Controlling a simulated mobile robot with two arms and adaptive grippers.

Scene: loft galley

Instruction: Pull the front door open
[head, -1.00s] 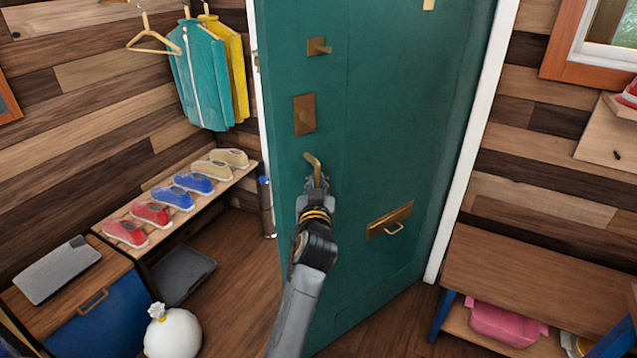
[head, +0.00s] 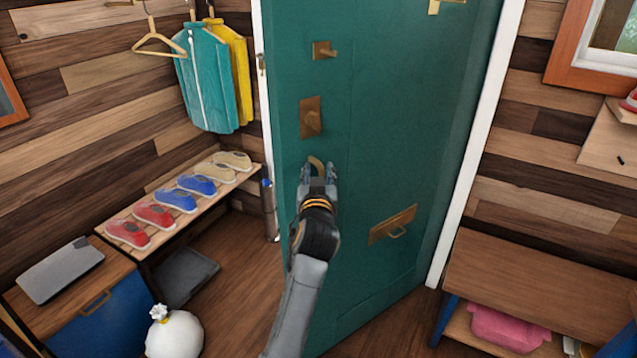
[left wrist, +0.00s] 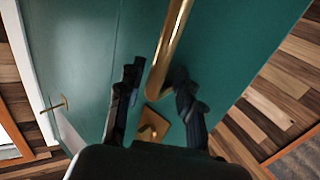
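The green front door (head: 380,130) stands ajar, its left edge swung toward me. Its brass lever handle (head: 315,163) is low on the left side, and its end shows above my left gripper (head: 319,172). In the left wrist view the brass handle (left wrist: 172,35) runs between the two dark fingers of the left gripper (left wrist: 158,70). The fingers are spread, with a gap on the left side; the right finger is close to the handle, and I cannot tell if it touches. My right gripper is not in view.
Above the handle are a brass knob plate (head: 310,118) and a latch (head: 324,50); a brass mail slot (head: 392,224) is lower right. A shoe bench (head: 228,175) and white sack (head: 174,334) stand left. A wooden bench (head: 530,280) stands right.

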